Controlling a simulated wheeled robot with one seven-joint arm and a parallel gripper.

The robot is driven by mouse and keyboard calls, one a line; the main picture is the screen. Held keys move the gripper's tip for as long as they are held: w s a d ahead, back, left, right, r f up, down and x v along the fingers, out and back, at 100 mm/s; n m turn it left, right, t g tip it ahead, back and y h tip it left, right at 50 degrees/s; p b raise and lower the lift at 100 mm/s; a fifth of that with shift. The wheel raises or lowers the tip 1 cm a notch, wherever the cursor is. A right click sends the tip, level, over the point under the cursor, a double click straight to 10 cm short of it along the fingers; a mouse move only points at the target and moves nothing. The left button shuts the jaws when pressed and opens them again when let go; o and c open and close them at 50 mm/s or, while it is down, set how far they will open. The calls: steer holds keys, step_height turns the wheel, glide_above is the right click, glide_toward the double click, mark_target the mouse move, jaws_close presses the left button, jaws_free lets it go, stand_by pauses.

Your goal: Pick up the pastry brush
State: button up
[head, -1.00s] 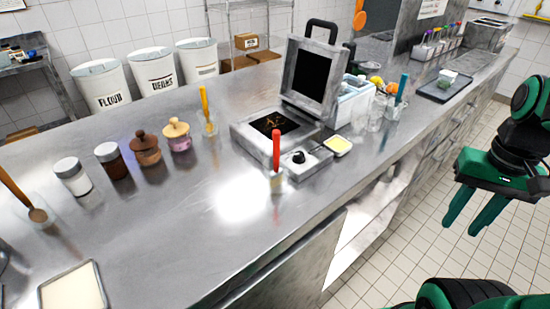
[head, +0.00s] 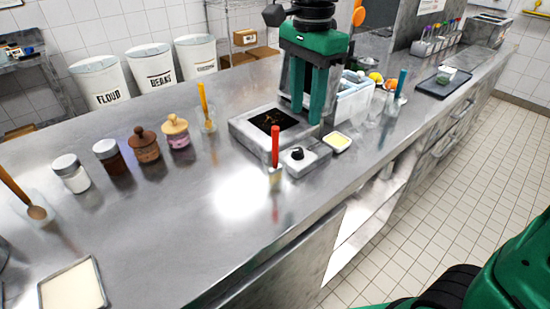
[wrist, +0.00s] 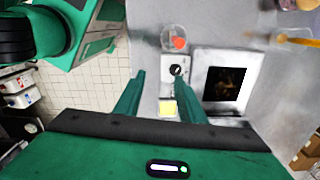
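A tool with an upright red handle (head: 275,147) and a pale lower end stands near the counter's front edge; it looks like the pastry brush, but its end is too small to be sure. In the wrist view the red handle (wrist: 179,43) is seen from above, within a clear round holder. Similar tools with a yellow handle (head: 203,97) and a teal handle (head: 401,82) stand farther off. My gripper (head: 307,115) points down over the press area, to the right of and behind the red handle. It is open and empty, also in the wrist view (wrist: 158,73).
A press with a dark plate (head: 268,120), a knob box (head: 305,160) and a small yellow-filled dish (head: 337,142) sit by the red handle. Several jars (head: 145,148) line the left. A tray (head: 75,288) lies front left. The counter's middle (head: 180,215) is clear.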

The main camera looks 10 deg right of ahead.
steer(key=shift+m, duration=0.4)
steer(key=a, duration=0.5)
steer(key=shift+s+a+r, duration=0.1)
steer(key=shift+a+r, duration=0.25)
step_height(320, 180, down, 4)
steer(key=shift+f, duration=0.2)
glide_above(275, 168)
steer(key=w, duration=0.1)
steer(key=shift+d+f, duration=0.1)
steer(key=shift+f, duration=2.85)
jaws_close()
